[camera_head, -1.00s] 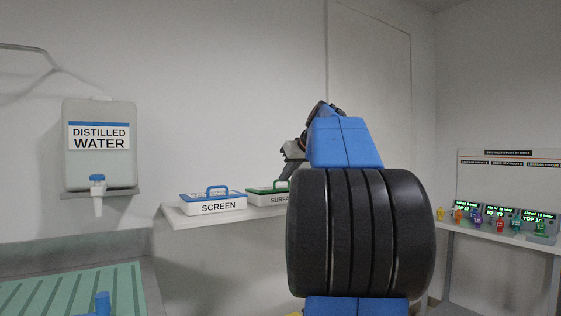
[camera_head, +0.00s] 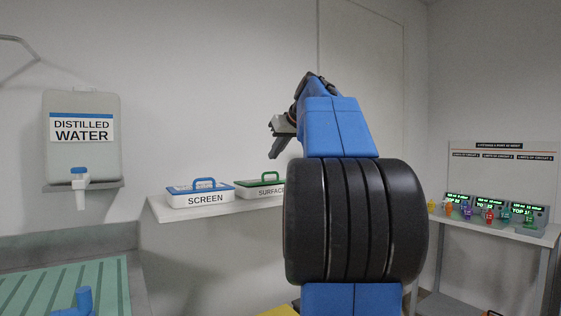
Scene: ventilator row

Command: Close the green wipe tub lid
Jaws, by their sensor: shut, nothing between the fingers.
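The green wipe tub (camera_head: 262,189), a white box labelled SURFACE with a green lid and green handle, stands on the wall shelf left of my arm. Its lid appears to lie flat on the tub.
A blue-lidded SCREEN tub (camera_head: 203,199) stands left of the green one on the shelf (camera_head: 160,208). A distilled water tank (camera_head: 82,140) hangs at left above a green ribbed mat (camera_head: 60,296). At right, a table (camera_head: 500,232) holds small coloured bottles and displays.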

